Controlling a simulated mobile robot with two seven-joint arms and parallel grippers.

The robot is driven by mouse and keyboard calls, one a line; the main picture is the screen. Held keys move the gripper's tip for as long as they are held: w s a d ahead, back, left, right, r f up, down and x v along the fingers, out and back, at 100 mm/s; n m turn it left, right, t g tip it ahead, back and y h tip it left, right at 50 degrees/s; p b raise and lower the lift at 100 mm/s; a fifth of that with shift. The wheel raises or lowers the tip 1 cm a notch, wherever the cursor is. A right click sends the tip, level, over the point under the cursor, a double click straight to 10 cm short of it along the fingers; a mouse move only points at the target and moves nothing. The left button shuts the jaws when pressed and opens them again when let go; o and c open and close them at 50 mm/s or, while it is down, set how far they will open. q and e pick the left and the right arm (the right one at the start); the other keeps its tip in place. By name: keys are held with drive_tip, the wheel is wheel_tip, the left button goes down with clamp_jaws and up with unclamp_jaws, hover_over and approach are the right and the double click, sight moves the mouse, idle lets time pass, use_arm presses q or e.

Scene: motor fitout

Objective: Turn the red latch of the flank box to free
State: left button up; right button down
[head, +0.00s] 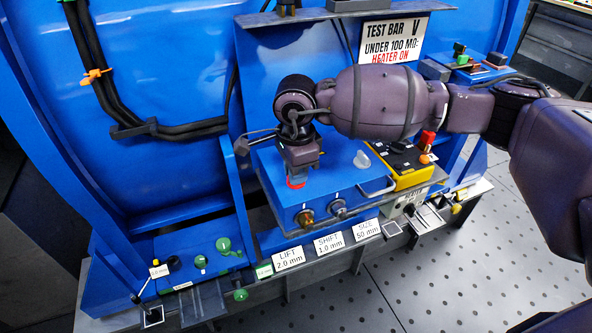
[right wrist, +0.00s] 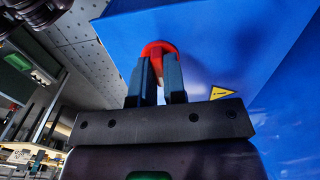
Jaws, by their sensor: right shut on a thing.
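The flank box (head: 325,196) is the blue box in the middle of the head view, and its blue wall (right wrist: 215,50) fills much of the right wrist view. My right gripper (head: 298,176) points down at the box top near its left end. The red latch (head: 296,184) shows only as a thin red edge under the fingers there. In the right wrist view the red latch (right wrist: 161,47) arches at the tips of my right gripper (right wrist: 160,72), which is shut on it. The fingers hide part of the latch, so its angle cannot be read. My left gripper is not in view.
Brass and grey knobs (head: 337,207) and a metal handle (head: 378,187) are on the box's front and right side. A yellow meter (head: 408,165) stands to its right. Label plates (head: 328,243) line the front edge. Black cables (head: 95,75) hang at the left.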

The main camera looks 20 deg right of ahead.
drive_tip(key=c, duration=1.2)
unclamp_jaws()
drive_tip(key=shift+r, duration=0.15)
drive_tip(key=shift+r, duration=0.3)
wheel_tip(320, 180, up, 10)
drive_tip(key=shift+p, duration=0.7)
